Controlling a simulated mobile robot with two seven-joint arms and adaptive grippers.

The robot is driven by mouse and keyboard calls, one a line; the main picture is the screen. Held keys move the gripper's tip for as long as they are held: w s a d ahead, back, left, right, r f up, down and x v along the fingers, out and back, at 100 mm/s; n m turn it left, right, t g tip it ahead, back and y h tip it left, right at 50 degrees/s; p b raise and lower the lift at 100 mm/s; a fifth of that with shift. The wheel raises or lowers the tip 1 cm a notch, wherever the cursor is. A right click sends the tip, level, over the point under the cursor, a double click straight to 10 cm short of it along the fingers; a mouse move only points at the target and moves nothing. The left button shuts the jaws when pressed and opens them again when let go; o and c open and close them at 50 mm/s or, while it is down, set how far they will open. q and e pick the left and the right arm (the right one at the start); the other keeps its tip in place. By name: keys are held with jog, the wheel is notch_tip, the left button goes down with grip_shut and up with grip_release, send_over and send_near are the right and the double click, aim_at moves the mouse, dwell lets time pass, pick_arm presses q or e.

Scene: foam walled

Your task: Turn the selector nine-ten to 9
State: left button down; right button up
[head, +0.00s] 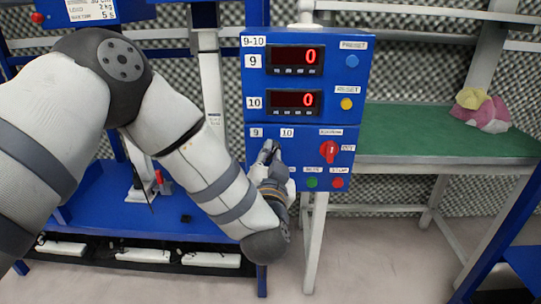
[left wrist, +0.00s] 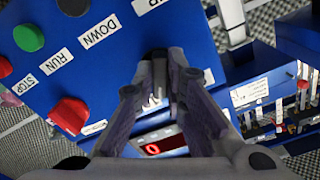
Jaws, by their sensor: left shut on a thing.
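The blue control box (head: 335,30) stands at the middle of the head view. Its lower panel carries a label 9 (head: 257,132) and a label 10 (head: 287,132). My left gripper (head: 270,148) is just below and between these two labels, its fingers shut on the nine-ten selector. The fingers cover the selector, so I cannot tell which way it points. In the left wrist view, the fingers (left wrist: 160,68) reach the blue panel and come together at the selector spot. My right gripper is in neither view.
A red rotary switch (head: 329,150) sits right of the gripper; it also shows in the left wrist view (left wrist: 70,114). A green button (head: 312,182) and a red button (head: 338,183) are below it. Two displays read 0. A green bench (head: 420,130) with a pink and yellow object (head: 482,108) stands right.

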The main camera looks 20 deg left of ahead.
pick_arm(q)
jog(key=n+p, duration=0.1)
jog(key=n, duration=0.1)
jog(key=shift+r+n, duration=0.2)
jog(key=shift+n, duration=0.2)
jog(key=n+p, duration=0.1)
jog(key=n, duration=0.1)
jog(key=shift+n, duration=0.4)
jog(key=n+p, duration=0.1)
jog(key=n, duration=0.2)
jog(key=shift+f, duration=0.1)
jog(key=shift+d+f+n+p, duration=0.15)
jog(key=shift+n+p, duration=0.2)
jog(key=shift+n, duration=1.05)
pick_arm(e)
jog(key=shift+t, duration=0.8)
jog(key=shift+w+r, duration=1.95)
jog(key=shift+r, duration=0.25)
pick_arm(q)
jog(key=c, duration=1.6)
grip_release()
jog(key=shift+c, duration=0.2)
